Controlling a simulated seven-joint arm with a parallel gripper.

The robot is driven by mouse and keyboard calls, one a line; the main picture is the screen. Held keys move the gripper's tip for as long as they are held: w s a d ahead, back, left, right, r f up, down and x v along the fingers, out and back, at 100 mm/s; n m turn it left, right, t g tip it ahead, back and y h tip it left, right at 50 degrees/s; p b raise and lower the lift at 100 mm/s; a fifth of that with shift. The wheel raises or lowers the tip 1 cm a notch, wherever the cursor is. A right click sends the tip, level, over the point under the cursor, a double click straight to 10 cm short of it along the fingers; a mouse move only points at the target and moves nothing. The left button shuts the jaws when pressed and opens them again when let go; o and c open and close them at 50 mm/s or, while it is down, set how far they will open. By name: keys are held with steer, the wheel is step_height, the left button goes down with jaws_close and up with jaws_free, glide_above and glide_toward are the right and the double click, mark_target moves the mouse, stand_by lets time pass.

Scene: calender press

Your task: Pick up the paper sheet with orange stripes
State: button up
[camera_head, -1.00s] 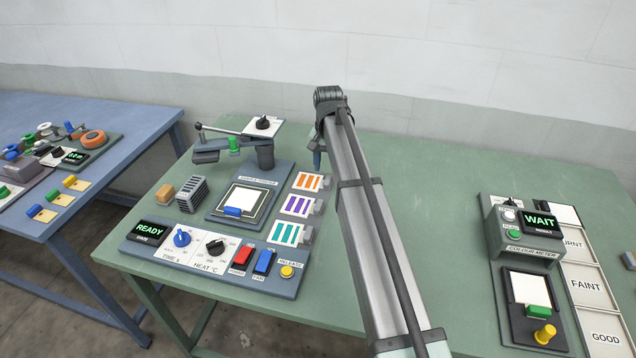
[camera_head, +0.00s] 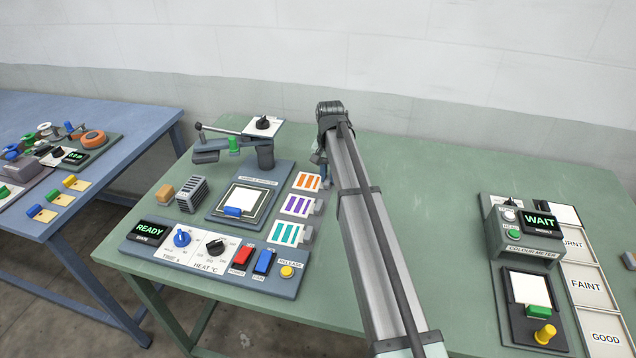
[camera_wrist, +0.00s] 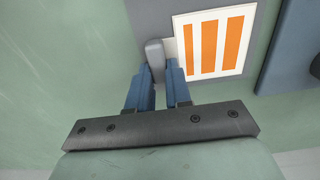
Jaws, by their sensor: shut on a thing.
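The paper sheet with orange stripes (camera_head: 307,182) lies flat at the top of a column of striped sheets on the green table. It also shows in the wrist view (camera_wrist: 214,45), white with several orange bars. A grey tab (camera_wrist: 155,58) stands at its left edge there. My gripper (camera_wrist: 160,78) has its blue fingers closed on this tab, one on each side. In the head view my gripper (camera_head: 322,172) is just right of the sheet, partly hidden by my arm.
A purple-striped sheet (camera_head: 297,205) and a teal-striped sheet (camera_head: 287,233) lie below it. The press (camera_head: 235,150) and its control panel (camera_head: 210,250) are to the left. A colour meter (camera_head: 525,235) stands at the right. The table between is clear.

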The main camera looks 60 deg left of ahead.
jaws_close()
